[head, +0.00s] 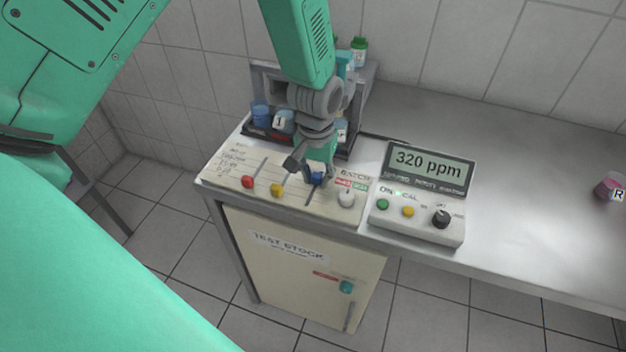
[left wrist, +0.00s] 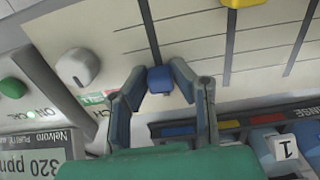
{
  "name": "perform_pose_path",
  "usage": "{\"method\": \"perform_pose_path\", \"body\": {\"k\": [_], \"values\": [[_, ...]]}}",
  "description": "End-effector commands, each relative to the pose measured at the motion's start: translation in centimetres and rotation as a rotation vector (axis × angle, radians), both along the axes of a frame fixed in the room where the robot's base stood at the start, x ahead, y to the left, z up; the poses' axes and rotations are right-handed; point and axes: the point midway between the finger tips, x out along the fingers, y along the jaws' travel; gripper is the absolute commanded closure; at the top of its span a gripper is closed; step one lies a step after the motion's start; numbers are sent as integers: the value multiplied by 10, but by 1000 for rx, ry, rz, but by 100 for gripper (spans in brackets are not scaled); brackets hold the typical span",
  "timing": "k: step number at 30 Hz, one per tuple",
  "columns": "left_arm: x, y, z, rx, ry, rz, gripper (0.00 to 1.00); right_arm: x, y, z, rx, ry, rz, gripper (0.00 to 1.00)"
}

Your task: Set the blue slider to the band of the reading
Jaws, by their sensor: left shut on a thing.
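The pale panel (head: 222,172) carries a red slider (head: 247,182), a yellow slider (head: 277,190) and the blue slider (head: 317,179), each on a dark slot. My left gripper (head: 315,172) reaches down from above and is shut on the blue slider, one finger on each side. In the left wrist view the blue slider (left wrist: 160,79) sits between the fingertips, near the far end of its slot. The meter display (head: 428,168) reads 320 ppm. Handwriting at the panel's left is too small to read. My right gripper is not in view.
A white knob (head: 346,198) stands just right of the blue slider. The meter's base has a green button (head: 383,204), a yellow button (head: 408,212) and a black knob (head: 441,218). A rack with blue-capped containers (head: 261,115) stands behind the panel.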

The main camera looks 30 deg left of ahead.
Motion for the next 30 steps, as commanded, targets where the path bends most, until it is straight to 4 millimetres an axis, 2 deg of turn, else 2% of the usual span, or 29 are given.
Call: {"method": "perform_pose_path", "body": {"k": [1, 4, 5, 6, 15, 19, 30], "values": [[-9, 2, -6, 6, 20, 1, 100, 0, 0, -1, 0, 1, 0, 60], [-10, 2, -6, 7, 22, 1, 100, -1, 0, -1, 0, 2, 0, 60], [-9, 2, -7, 7, 22, 1, 69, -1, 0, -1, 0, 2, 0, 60], [-9, 2, -7, 7, 21, 1, 59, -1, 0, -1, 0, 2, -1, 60], [-7, 3, -4, 4, 14, 1, 59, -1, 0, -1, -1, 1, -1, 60], [-6, 2, 6, 5, 10, 0, 59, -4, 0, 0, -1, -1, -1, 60], [-3, -2, 81, 9, 13, 0, 59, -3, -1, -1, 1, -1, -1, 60]]}}
